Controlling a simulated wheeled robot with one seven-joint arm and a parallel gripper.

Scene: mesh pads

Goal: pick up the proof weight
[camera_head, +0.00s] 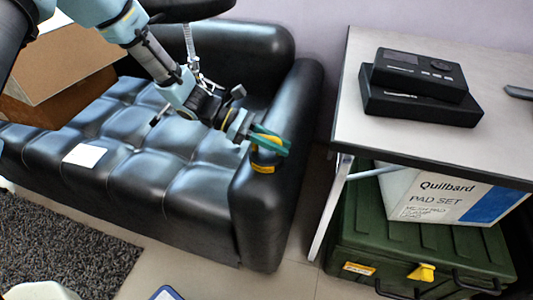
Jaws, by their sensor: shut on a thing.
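My gripper (268,146) has green fingers and is over the right armrest of the black sofa. It is shut on a small yellow and dark object, which I take to be the proof weight (264,168). The fingers hide most of its upper part. A yellow band shows at its lower side. I cannot tell whether its underside touches the armrest or is just above it.
The black tufted sofa (190,185) carries cardboard boxes (65,60) at left and a white card (84,156). Right of the armrest, past a narrow floor gap, stands a table (420,138) with black boxes (418,78). Under it are a green crate (400,245) and a "Quilbard" carton (440,195).

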